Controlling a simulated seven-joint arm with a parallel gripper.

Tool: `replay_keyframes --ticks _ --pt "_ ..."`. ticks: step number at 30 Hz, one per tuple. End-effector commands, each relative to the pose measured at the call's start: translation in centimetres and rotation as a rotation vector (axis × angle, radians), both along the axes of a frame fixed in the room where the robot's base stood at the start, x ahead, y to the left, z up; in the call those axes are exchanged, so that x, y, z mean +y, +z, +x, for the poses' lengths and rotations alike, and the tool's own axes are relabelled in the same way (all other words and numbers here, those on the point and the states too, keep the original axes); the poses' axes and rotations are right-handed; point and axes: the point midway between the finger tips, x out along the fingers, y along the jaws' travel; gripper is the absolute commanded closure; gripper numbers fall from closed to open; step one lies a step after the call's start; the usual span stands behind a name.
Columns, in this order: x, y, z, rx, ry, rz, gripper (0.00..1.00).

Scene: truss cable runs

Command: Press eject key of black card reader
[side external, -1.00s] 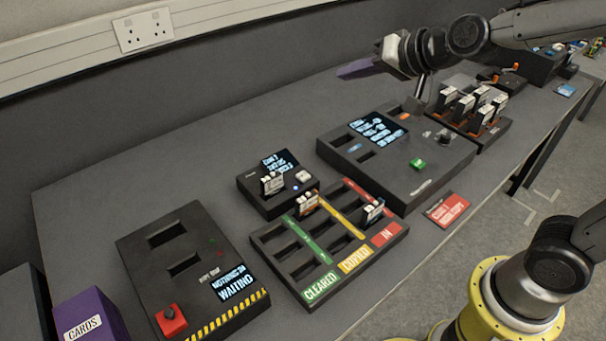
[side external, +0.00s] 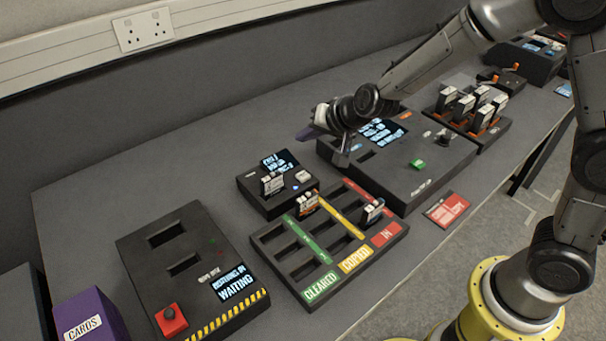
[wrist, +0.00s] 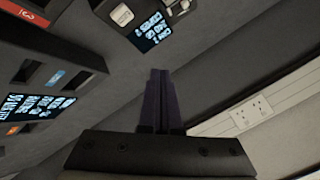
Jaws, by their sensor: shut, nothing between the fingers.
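The black card reader (side external: 252,194) is a small box left of centre in the side view, with a lit screen (side external: 281,162) and a card (side external: 272,184) standing in it. A pale key (side external: 302,177) sits at its right, probably the eject key. The reader also shows at the top of the wrist view (wrist: 134,33), its pale key (wrist: 122,15) partly near the frame edge. My gripper (side external: 304,134) is shut and empty, its dark purple fingers (wrist: 160,72) together. It is above the table, behind and right of the reader, apart from it.
A three-column tray (side external: 290,272) with cards stands in front of the reader. A large black box (side external: 400,185) lies to the right, partly hidden by my wrist. A box with a red button (side external: 171,320) stands front left. The table behind the reader is clear.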

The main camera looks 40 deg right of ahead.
Motion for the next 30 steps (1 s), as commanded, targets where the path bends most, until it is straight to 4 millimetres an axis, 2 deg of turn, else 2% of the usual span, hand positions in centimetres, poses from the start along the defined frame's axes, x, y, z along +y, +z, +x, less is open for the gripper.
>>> replay_keyframes --ticks 5,21,30 --pt "-0.1 -0.5 0.0 0.001 0.0 -0.002 1.0" --pt "0.0 -7.0 0.0 0.003 -0.001 -0.001 1.0" --pt "0.0 -8.7 0.0 0.0 0.0 0.0 1.0"
